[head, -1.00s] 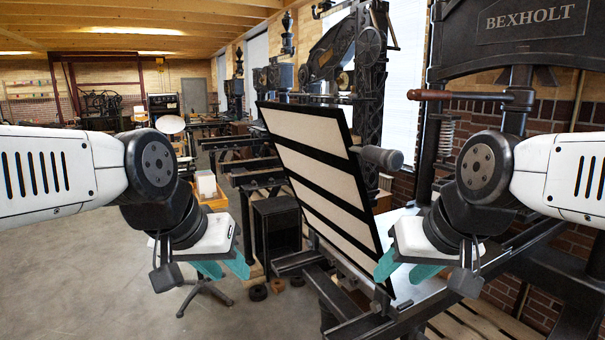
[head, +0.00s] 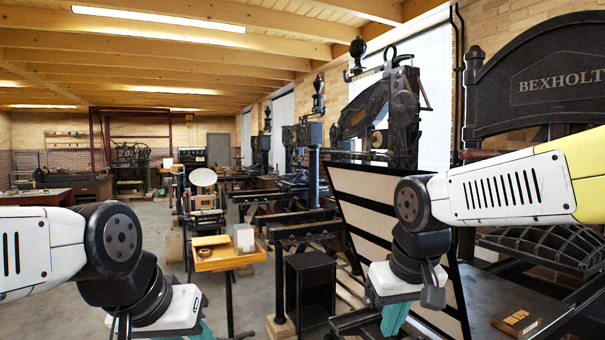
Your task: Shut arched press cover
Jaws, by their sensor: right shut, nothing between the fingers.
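I cannot tell whether the gripper touches the panel. My left gripper (head: 205,331) is at the bottom left, away from the panel, its fingers largely cut off by the picture edge.
A dark ribbed curved part (head: 555,248) lies at the right, beyond my right arm. A small brown box (head: 517,322) sits on the dark surface at the lower right. A small wooden table (head: 225,262) stands between my arms. Bare floor shows at left centre.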

